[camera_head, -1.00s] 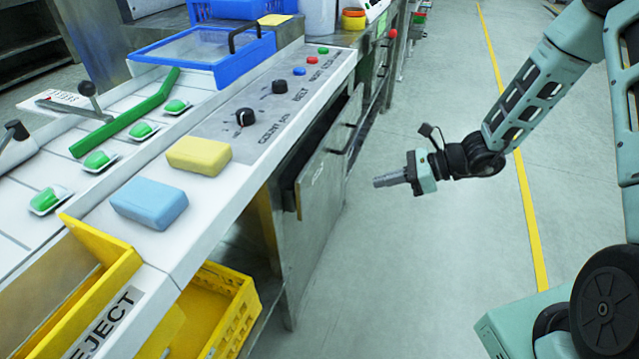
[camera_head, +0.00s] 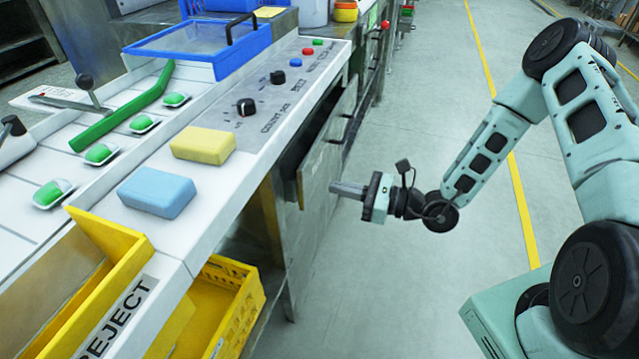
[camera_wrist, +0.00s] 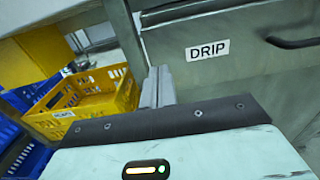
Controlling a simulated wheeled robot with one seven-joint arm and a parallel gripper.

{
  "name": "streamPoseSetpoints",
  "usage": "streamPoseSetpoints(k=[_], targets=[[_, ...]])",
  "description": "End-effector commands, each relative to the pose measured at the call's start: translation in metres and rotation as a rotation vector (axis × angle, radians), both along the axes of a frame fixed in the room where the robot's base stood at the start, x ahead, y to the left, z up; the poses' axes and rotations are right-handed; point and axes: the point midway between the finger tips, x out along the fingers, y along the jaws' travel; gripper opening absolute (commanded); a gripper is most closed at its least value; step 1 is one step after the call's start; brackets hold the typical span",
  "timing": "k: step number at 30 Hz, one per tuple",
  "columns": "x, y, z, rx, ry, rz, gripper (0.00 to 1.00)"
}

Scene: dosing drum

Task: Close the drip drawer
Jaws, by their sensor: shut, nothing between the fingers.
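The drip drawer (camera_head: 318,165) is a grey metal front under the counter. In the head view it stands out from the cabinet, with a dark gap behind it. In the wrist view its front (camera_wrist: 235,75) carries a white DRIP label (camera_wrist: 207,50) and a dark bar handle (camera_wrist: 292,42) at the right. My gripper (camera_head: 335,187) is shut and empty, its fingers pointing at the drawer front. In the wrist view the fingertips (camera_wrist: 158,76) show left of the label, near the front's left end. I cannot tell whether they touch it.
A yellow crate (camera_head: 250,300) sits low at the near end of the counter; the wrist view also shows a blue crate (camera_wrist: 22,115). Yellow (camera_head: 203,145) and blue (camera_head: 157,192) blocks lie on the counter. The floor (camera_head: 420,90) right of the counter is clear.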

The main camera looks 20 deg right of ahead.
Motion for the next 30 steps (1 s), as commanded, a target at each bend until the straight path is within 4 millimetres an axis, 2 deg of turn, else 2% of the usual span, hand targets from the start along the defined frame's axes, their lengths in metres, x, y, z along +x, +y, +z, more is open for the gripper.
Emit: streamPoseSetpoints(k=[3, 9, 24, 30], targets=[[0.013, 0.019, 0.000, 0.000, -0.001, 0.003, 0.00], [0.027, 0.037, 0.000, -0.001, 0.000, 0.002, 0.00], [0.032, 0.044, 0.000, -0.001, -0.001, 0.001, 0.00], [0.046, 0.065, 0.002, 0.000, -0.001, 0.004, 0.00]])
